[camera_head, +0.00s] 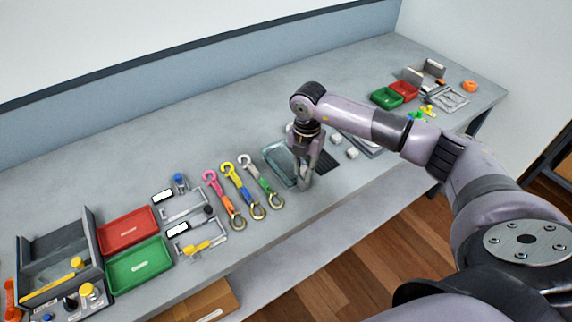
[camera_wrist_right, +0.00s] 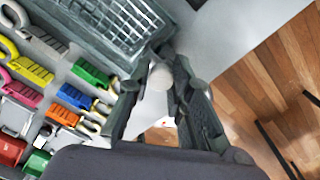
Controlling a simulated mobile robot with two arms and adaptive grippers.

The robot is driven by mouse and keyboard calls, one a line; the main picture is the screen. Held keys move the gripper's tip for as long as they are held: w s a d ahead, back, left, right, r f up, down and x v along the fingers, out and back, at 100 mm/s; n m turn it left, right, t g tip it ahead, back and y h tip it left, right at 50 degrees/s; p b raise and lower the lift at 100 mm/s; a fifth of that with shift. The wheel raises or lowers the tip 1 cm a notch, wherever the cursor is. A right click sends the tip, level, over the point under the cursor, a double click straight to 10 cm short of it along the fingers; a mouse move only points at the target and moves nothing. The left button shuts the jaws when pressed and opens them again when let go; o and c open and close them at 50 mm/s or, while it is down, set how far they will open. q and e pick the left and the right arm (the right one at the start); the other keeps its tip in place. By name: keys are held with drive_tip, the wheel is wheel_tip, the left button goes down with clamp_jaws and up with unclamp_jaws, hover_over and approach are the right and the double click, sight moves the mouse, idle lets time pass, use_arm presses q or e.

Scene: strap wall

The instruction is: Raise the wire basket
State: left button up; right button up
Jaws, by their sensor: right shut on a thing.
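The wire basket (camera_head: 279,163) is a grey, see-through tray at the middle of the bench. In the right wrist view it fills the top left (camera_wrist_right: 112,28), with its grid floor and rim showing. My right gripper (camera_head: 304,180) points down at the basket's right end. In the right wrist view its fingers (camera_wrist_right: 160,68) are close together at the basket's near corner, shut on its edge. A pale rounded piece shows between them; the exact contact is partly hidden. Whether the basket touches the bench is hard to tell. My left gripper is not in view.
Several hook straps (camera_head: 241,189) lie left of the basket. Further left are a red tray (camera_head: 128,229), a green tray (camera_head: 138,266) and a grey divided rack (camera_head: 58,250). White blocks (camera_head: 351,153) lie to the right. Bare bench shows behind the basket.

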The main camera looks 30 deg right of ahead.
drive_tip(key=shift+s+f, duration=0.1)
idle(0.7)
drive_tip(key=o, duration=0.6)
drive_tip(key=shift+d, duration=0.1)
drive_tip(key=shift+r, duration=0.2)
wheel_tip(320, 180, up, 6)
drive_tip(key=p, duration=0.4)
drive_tip(key=shift+f, duration=0.1)
drive_tip(key=shift+c, duration=0.4)
